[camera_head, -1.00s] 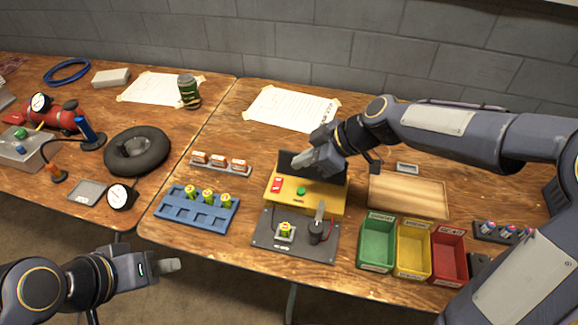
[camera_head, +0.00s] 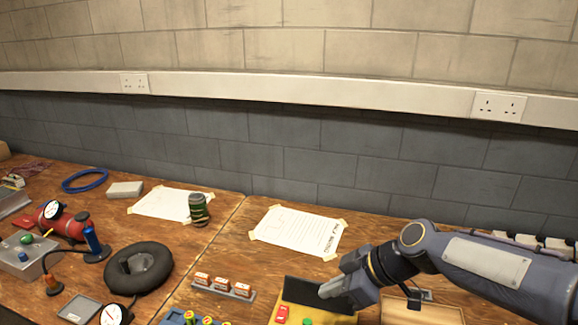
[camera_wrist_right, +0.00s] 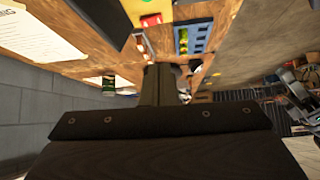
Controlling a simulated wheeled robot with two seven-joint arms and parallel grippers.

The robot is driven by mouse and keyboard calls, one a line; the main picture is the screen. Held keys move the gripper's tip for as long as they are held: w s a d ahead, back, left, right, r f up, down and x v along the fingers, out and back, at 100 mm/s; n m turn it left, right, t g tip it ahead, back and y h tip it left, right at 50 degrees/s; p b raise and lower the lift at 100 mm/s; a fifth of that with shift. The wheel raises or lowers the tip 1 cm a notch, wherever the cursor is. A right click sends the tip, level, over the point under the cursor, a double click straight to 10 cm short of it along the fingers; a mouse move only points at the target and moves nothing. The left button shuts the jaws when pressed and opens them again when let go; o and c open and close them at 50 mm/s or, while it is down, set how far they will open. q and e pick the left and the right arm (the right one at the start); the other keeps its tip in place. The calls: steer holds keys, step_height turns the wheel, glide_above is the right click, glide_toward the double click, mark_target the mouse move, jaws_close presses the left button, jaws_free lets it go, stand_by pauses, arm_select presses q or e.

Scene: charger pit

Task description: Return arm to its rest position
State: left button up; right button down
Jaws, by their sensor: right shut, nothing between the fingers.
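My right gripper (camera_head: 338,291) is shut and empty. In the head view it is just in front of the dark upright panel of the yellow charger box (camera_head: 343,320), above the table. The box shows a red switch (camera_head: 282,314) and part of a green button at the frame's lower edge. In the right wrist view my shut fingers (camera_wrist_right: 160,84) point away over the table, and the yellow box (camera_wrist_right: 140,10) with its red and green parts shows at the top. My left gripper is outside both current views.
A rack with several orange-and-white blocks (camera_head: 223,288) stands left of the box, with a blue battery tray (camera_head: 174,318) below it. A wooden board (camera_head: 425,314) lies right of my gripper.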

steer(key=s+d+r+m+t+h+p, duration=0.1)
steer(key=s+d+r+m+h+p, duration=0.15)
steer(key=s+d+m, duration=0.45)
steer(key=s+d+r+m+t+h+p, duration=0.15)
steer(key=s+d+m+p, duration=0.25)
steer(key=s+m, duration=0.65)
steer(key=n+g+y+b, duration=0.2)
steer(key=n+y+b, duration=0.2)
steer(key=n+b, duration=1.25)
glide_above(279, 308)
steer(key=s+d+p, duration=0.2)
step_height(279, 308, down, 12)
steer(key=n, duration=0.2)
steer(key=shift+w+d+f+n, duration=0.1)
steer(key=shift+f+n, duration=0.05)
steer(key=shift+n, duration=0.15)
steer(key=shift+w+d+f, duration=0.1)
steer(key=shift+f, duration=0.55)
steer(key=shift+w+d+f, duration=0.1)
steer(key=shift+f, duration=1.05)
